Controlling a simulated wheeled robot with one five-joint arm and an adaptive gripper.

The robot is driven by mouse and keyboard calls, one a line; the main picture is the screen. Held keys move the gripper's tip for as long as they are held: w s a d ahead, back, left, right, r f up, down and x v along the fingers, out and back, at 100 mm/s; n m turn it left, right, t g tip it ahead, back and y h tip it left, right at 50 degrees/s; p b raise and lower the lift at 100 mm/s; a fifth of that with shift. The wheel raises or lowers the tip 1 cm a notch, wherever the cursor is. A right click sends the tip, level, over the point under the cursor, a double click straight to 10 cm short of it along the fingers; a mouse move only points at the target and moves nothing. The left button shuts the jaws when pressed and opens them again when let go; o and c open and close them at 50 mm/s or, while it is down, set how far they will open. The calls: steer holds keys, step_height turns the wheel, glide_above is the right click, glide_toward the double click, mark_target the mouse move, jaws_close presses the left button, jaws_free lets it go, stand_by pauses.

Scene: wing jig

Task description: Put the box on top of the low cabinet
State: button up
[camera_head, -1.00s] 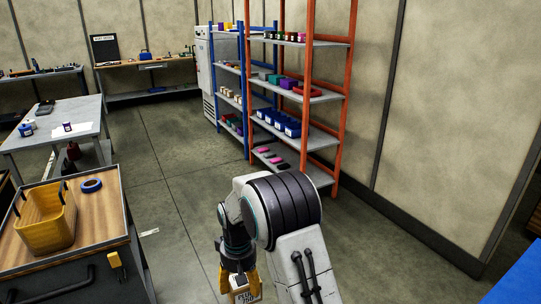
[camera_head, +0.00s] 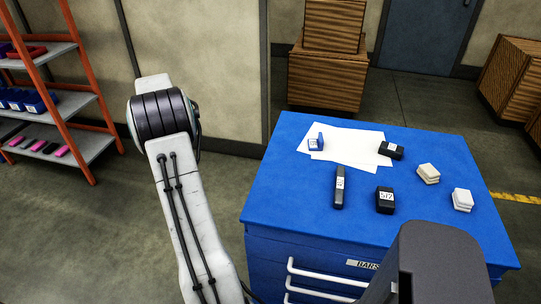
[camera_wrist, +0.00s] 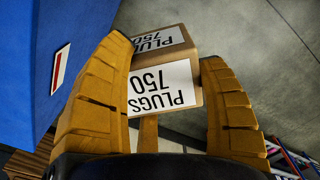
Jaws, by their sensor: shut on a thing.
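The box (camera_wrist: 160,92) is a small brown carton with white labels reading PLUGS 750. It sits between the two yellow fingers of my gripper (camera_wrist: 168,58), which is shut on it in the wrist view. The gripper and box do not show in the head view. The low cabinet (camera_head: 268,208) is blue, with white drawer handles and a BARS label, right of my arm in the head view. A blue face (camera_wrist: 75,25) with a white label, probably the cabinet's, shows left of the fingers in the wrist view. The box is apart from the cabinet top.
The cabinet top holds white paper (camera_head: 345,143), a blue item (camera_head: 316,142), several black items including a tall one (camera_head: 339,187), and two pale stacks (camera_head: 428,173) (camera_head: 462,199). Its left front is bare. Wooden crates (camera_head: 328,80) stand behind; an orange shelf rack (camera_head: 62,112) is left.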

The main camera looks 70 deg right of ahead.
steer(key=s+d+r+m, duration=0.25)
steer(key=s+d, duration=0.45)
steer(key=s, duration=0.5)
steer(key=s+d+r+m, duration=0.1)
steer(key=s+d+m, duration=0.2)
steer(key=s+d, duration=0.65)
steer(key=s+a+r+m, duration=0.1)
steer(key=s+r+m, duration=0.1)
steer(key=s, duration=1)
steer(key=s+a+r+m, duration=0.1)
steer(key=s+r+m, duration=0.1)
steer(key=s, duration=1)
steer(key=p, duration=0.4)
glide_toward(305, 188)
steer(key=f+p, duration=0.1)
steer(key=p, duration=0.3)
steer(key=shift+f, duration=0.2)
steer(key=shift+f+p, duration=0.4)
steer(key=shift+f, duration=0.25)
steer(key=shift+f, duration=0.2)
steer(key=o, duration=1.3)
